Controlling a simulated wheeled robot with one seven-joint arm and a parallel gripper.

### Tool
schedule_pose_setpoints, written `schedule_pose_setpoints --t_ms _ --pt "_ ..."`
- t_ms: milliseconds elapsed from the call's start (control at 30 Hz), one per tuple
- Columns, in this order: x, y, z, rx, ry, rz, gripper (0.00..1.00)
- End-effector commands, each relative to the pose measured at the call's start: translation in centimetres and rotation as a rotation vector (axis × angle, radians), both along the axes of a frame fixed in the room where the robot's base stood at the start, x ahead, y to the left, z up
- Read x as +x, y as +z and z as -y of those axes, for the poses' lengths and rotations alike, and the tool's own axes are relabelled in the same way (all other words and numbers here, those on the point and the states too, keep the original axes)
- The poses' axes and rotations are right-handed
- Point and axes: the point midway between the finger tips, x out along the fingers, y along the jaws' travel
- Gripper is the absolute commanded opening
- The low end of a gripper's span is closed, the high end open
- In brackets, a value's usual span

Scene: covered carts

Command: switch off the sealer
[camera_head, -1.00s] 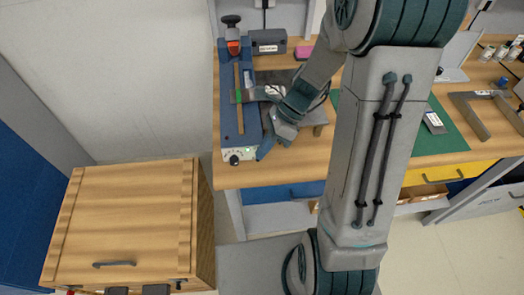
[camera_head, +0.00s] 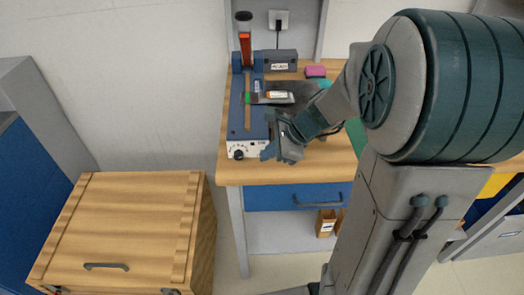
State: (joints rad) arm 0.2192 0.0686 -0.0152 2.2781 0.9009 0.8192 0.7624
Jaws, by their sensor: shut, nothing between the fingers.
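The sealer (camera_head: 236,122) is a long blue device on the wooden bench, with a pale strip along its top and a raised red-orange lever (camera_head: 244,50) with a black knob at the back. Its white front panel (camera_head: 248,148) carries a black dial (camera_head: 239,154) at the left and small dark marks to the right. My gripper (camera_head: 269,151) is shut and empty, at the right end of this panel. It hides part of that end, and I cannot tell whether it touches. The switch position is too small to read.
A flat packet (camera_head: 275,97) lies across the sealer. A wall socket (camera_head: 279,20) with a plugged cable is at the back. A wooden cart (camera_head: 120,225) stands at the lower left.

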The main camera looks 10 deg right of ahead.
Motion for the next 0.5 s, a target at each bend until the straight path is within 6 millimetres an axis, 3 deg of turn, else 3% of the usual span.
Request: schedule_pose_setpoints --t_ms 500 --pt "1.4 0.7 0.3 0.0 -0.001 -0.003 0.0"
